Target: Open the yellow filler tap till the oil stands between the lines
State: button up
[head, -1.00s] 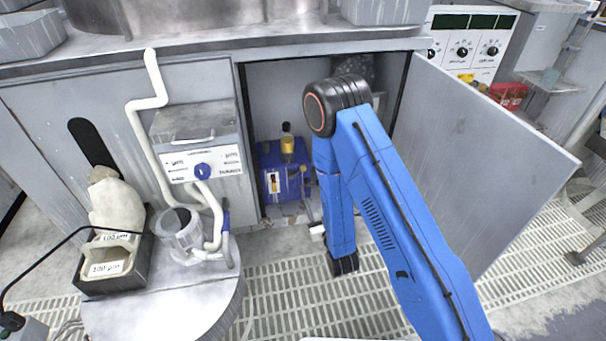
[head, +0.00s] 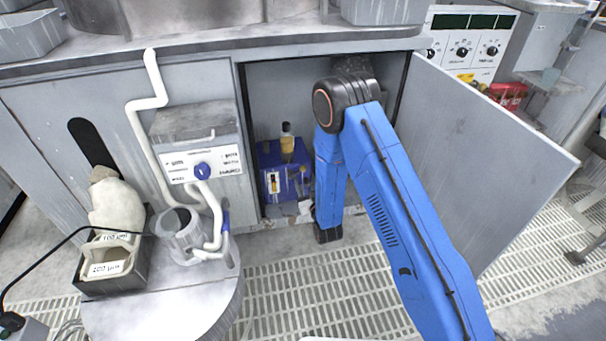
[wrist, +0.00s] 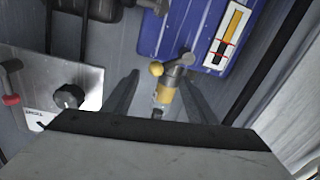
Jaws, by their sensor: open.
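A blue oil box (head: 268,160) stands inside the open cabinet; it fills the top of the wrist view (wrist: 163,35). Its sight gauge (wrist: 228,37) shows an amber strip, a dark stretch and two red lines; I cannot tell exactly where the oil stands against them. The filler tap (wrist: 164,93) has a yellow ball-ended handle and a grey body. My gripper (wrist: 158,92) is open, with its fingers either side of the tap and apart from it as far as I can see. In the head view my arm hides most of the gripper.
A bottle of amber liquid (head: 287,143) stands on the box. The cabinet door (head: 480,150) is swung open at right. A grey panel with a black knob (wrist: 68,96) and a red-tipped lever (wrist: 10,98) are at left in the wrist view. The grated floor (head: 300,290) in front is clear.

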aim_at(298, 172)
jog(key=shift+x, duration=2.25)
grip_shut()
jog(key=shift+s, duration=0.1)
